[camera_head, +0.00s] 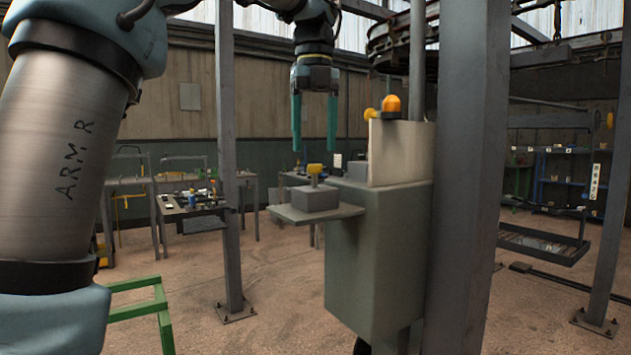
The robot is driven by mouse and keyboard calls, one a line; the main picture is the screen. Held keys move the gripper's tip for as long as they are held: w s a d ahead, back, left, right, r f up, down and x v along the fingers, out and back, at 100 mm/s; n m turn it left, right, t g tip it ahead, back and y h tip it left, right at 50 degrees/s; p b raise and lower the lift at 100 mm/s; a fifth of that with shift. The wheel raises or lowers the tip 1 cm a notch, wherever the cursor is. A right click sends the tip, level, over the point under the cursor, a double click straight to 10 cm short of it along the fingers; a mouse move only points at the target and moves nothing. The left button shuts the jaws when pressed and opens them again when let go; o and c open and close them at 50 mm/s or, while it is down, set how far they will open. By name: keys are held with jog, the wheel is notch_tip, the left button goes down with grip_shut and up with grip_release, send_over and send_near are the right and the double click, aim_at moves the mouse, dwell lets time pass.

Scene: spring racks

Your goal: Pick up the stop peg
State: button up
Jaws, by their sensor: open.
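A yellow-headed peg (317,169), which looks like the stop peg, stands upright in a small grey block (315,197). The block rests on a flat shelf (318,215) that sticks out to the left from a grey-green cabinet (375,270). My gripper (314,149) points straight down, with its two teal fingers spread apart and nothing between them. In this view the fingertips are just above the yellow head, one to each side of it. How far they are from the peg in depth I cannot tell.
An upright panel (400,152) and an orange lamp (391,104) are on the cabinet, right of my gripper. A thick grey post (472,200) stands right of the cabinet, a thinner post (228,150) to the left. A green frame (140,305) is low at front left.

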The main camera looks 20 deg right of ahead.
aim_at(315, 170)
jog(key=shift+s+f, duration=0.15)
jog(key=shift+f, duration=3.1)
grip_shut()
